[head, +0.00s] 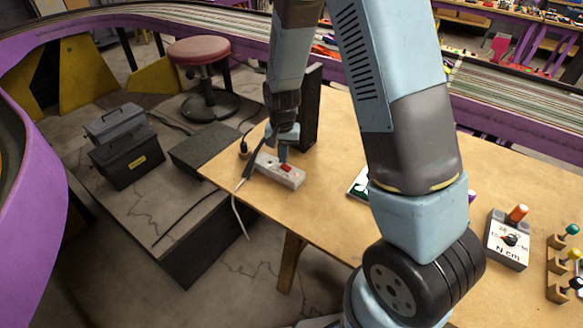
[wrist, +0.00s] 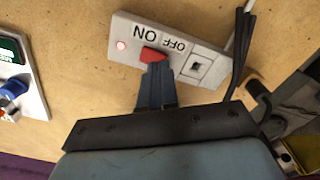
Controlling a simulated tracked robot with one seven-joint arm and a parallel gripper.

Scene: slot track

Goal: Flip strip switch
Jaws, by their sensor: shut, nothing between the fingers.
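The switch strip (head: 280,171) is a pale box lying on the wooden table near its left edge. In the head view my gripper (head: 283,158) points down onto the strip.
Dark cables (wrist: 242,50) run beside the strip's right end. A dark upright panel (head: 311,105) stands behind my gripper. A device with a blue knob (wrist: 14,88) is left in the wrist view. A torque box (head: 508,238) and colored-knob rack (head: 566,262) stand at right.

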